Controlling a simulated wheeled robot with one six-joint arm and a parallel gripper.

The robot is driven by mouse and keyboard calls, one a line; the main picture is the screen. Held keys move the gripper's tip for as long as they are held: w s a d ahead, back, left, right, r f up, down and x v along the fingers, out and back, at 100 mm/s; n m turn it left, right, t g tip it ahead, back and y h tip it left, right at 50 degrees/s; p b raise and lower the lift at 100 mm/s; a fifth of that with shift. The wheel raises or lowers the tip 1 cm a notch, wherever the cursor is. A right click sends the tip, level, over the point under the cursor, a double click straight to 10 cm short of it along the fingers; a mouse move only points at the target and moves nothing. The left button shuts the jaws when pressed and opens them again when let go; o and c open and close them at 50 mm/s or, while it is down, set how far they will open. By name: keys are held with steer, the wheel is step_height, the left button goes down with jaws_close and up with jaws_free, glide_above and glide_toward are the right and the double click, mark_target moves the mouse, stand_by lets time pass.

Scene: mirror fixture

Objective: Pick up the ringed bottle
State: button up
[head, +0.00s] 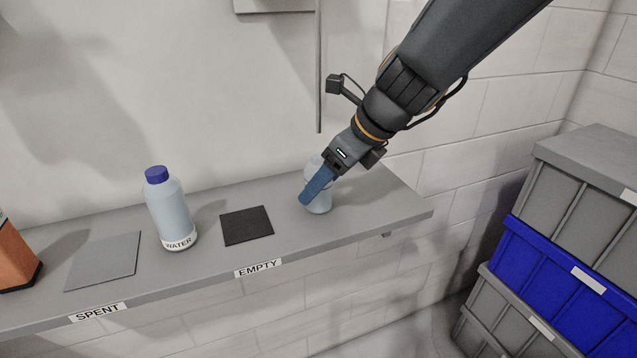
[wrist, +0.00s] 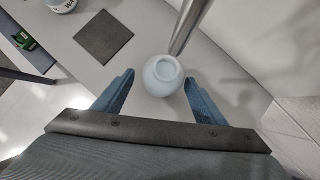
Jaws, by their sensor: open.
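A pale blue-white bottle (head: 320,205) stands on the shelf right of the dark square mat, partly hidden behind my gripper. In the wrist view this bottle (wrist: 163,75) is seen from above with a round ring on its top. My gripper (head: 308,198) reaches down over it from the upper right. In the wrist view my blue fingers (wrist: 160,80) are apart, one on each side of the bottle, with a gap visible at the left. A second pale bottle (head: 170,212) with a blue cap and a WATER label stands farther left.
The shelf (head: 380,205) holds a dark mat (head: 247,225) above the EMPTY label and a grey mat (head: 103,261) above SPENT. An orange object (head: 14,257) is at the left edge. A thin rod (head: 319,75) hangs behind the bottle. Stacked crates (head: 560,260) stand right.

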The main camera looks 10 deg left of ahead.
steer(key=shift+x, duration=1.35)
steer(key=shift+c, duration=0.5)
steer(key=c, duration=1.3)
steer(key=shift+r, duration=0.15)
